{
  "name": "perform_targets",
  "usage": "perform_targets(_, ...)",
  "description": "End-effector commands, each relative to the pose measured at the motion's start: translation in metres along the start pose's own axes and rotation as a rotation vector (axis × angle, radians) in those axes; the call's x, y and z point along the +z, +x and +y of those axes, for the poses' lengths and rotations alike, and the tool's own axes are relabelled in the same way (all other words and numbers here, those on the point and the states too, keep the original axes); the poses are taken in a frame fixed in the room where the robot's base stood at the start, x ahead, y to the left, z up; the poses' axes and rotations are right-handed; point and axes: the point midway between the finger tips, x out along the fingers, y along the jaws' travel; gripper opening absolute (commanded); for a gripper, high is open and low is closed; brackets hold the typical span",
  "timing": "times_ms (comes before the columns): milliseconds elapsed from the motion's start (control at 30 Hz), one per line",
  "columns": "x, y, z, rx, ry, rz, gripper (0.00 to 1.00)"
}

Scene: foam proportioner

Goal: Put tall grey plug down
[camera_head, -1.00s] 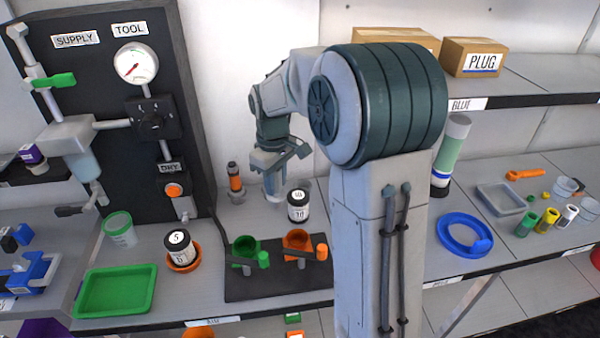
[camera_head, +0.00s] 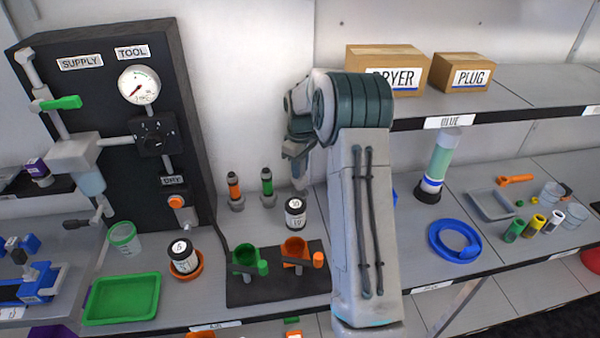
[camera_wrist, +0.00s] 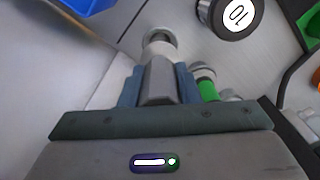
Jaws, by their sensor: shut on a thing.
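My gripper (camera_wrist: 158,85) is shut on the tall grey plug (camera_wrist: 160,42), which sticks out beyond the fingertips in the wrist view. In the head view my gripper (camera_head: 298,160) is at the back of the bench, near the wall, with the pale grey plug (camera_head: 299,183) hanging below it. The plug is behind the bottle labelled 10 (camera_head: 295,213) and right of the green-banded fitting (camera_head: 267,186). I cannot tell whether its lower end touches the bench.
An orange-banded fitting (camera_head: 235,190) stands left of the green one. In front are a green cup (camera_head: 245,258) and an orange cup (camera_head: 295,250) on a black mat (camera_head: 250,293). The black supply panel (camera_head: 110,190) rises at left. My arm hides the bench at middle right.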

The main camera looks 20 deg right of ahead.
Motion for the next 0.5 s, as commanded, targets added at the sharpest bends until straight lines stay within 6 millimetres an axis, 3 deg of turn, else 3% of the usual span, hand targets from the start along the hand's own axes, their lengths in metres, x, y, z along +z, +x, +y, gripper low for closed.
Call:
perform_targets(200,0.0,0.028,-0.001,-0.002,0.0,-0.001,0.04)
perform_targets(500,0.0,0.031,-0.001,0.0,0.0,0.0,0.04)
